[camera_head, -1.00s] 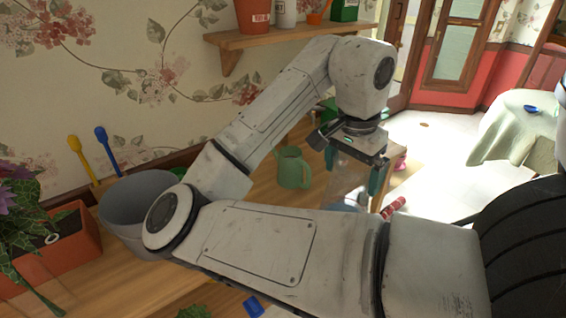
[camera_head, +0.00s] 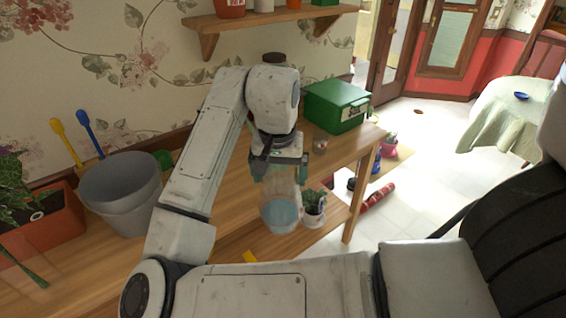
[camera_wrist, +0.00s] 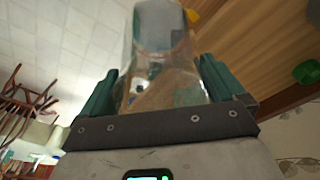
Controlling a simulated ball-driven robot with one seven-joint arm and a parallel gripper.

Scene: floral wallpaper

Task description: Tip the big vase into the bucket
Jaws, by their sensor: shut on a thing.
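The big vase (camera_head: 281,198) is clear glass with bluish water low inside. It hangs roughly upright below my gripper (camera_head: 280,174), near the table's front edge. My gripper is shut on its upper part, with a teal finger on each side. In the wrist view, the vase (camera_wrist: 158,75) sits between the fingers of my gripper (camera_wrist: 160,88) and runs away from the camera. The bucket (camera_head: 120,192) is grey, round and upright on the table at the left. The vase is well to the right of the bucket and apart from it; the bucket's inner bottom is hidden.
My forearm stands between bucket and vase. An orange planter (camera_head: 42,226) is left of the bucket; yellow (camera_head: 66,143) and blue (camera_head: 88,132) tools stick up behind it. A green box (camera_head: 336,106) stands at the table's far end. A potted plant (camera_head: 313,208) is beside the vase.

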